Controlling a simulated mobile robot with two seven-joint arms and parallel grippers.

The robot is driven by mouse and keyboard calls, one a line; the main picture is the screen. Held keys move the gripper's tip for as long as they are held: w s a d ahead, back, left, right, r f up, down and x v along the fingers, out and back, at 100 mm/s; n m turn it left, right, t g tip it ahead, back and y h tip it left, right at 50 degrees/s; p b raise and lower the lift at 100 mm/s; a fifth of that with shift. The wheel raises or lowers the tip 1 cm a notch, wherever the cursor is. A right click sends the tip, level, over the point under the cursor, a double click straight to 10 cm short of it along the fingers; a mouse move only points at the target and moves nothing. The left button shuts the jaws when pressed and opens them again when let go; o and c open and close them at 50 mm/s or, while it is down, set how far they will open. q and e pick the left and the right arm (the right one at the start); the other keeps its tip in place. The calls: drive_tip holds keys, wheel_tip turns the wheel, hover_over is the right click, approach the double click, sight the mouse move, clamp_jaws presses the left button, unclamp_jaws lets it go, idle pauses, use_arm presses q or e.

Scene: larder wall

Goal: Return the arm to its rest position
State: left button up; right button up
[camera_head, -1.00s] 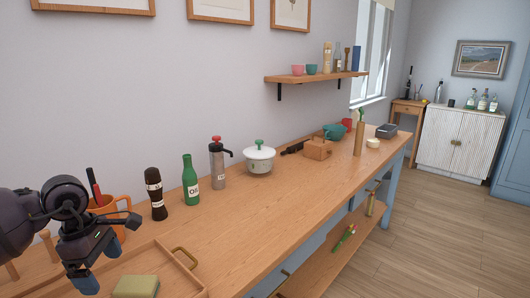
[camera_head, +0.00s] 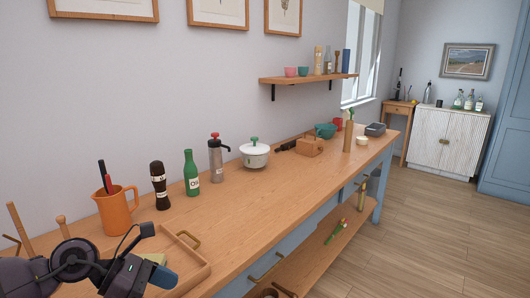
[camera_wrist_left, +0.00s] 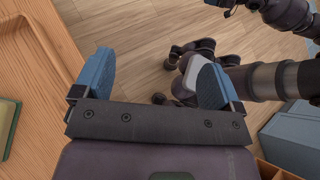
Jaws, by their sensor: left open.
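My left arm comes in at the lower left of the head view. Its gripper (camera_head: 146,274) is over the near end of the workbench (camera_head: 262,200), by the front corner of the wooden tray. In the left wrist view the two blue fingers of the left gripper (camera_wrist_left: 156,62) stand wide apart, with nothing between them. Below them show the floor and dark parts of my own body. The gripper partly hides a green and yellow sponge (camera_head: 154,258) in the head view. My right gripper cannot be made out.
A wooden tray (camera_head: 196,272) lies close to the gripper. The bench's middle front is clear.

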use_arm(q)
drive_tip(key=d+r+n+t+h, duration=0.4)
drive_tip(key=r+n+t+h, duration=0.15)
drive_tip(key=n+t, duration=0.6)
drive_tip(key=a+f+n+t+y, duration=0.3)
drive_tip(key=a+n+y, duration=0.3)
drive_tip(key=n, duration=0.5)
drive_tip(key=a+f+n+t+y, duration=0.2)
drive_tip(key=a+n+t+y, duration=0.1)
drive_tip(key=n+y, duration=0.65)
drive_tip(key=s+a+f+n+g+y, duration=0.45)
drive_tip(key=s+f+n+g, duration=0.25)
drive_tip(key=s+f+n, duration=0.4)
drive_tip(key=s+f+n+g+h, duration=0.1)
drive_tip(key=s+f+n+g, duration=0.3)
drive_tip(key=s, duration=0.3)
drive_tip(key=s+f+n+g+h, duration=0.2)
drive_tip(key=s+f+n+g, duration=0.1)
drive_tip(key=s+g, duration=0.3)
drive_tip(key=w+f+t, duration=0.6)
drive_tip(key=f+t, duration=0.3)
drive_tip(key=f, duration=0.1)
drive_tip(key=shift+w+d+m, duration=0.3)
drive_tip(key=shift+d+m, duration=0.1)
